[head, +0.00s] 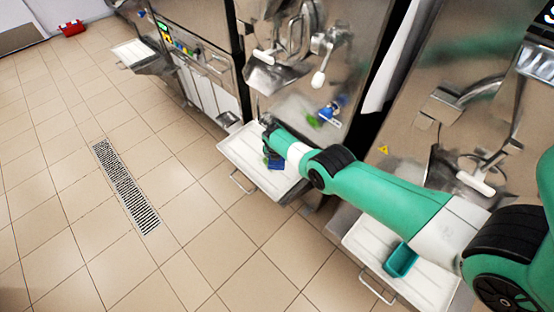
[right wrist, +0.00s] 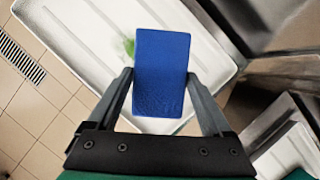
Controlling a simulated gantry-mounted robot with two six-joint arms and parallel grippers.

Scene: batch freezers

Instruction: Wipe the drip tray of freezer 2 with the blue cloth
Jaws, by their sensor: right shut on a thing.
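The blue cloth (right wrist: 161,70) is a flat blue rectangle between the fingers of my right gripper (right wrist: 159,85), which is shut on it. In the head view the cloth (head: 276,164) shows below my right gripper (head: 268,146), over the white drip tray (head: 235,158) of the middle freezer (head: 345,50). The drip tray also fills much of the right wrist view (right wrist: 75,45). A green smear (right wrist: 129,47) shows on the tray beside the cloth, partly hidden by it. I cannot tell whether the cloth touches the tray. My left gripper is not in view.
Another white tray (head: 425,285) at the right holds a teal container (head: 400,260). A further freezer with a tray (head: 128,48) stands at the upper left. The middle freezer's steel front rises close behind the tray. A floor grate (head: 125,185) lies on open tiled floor.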

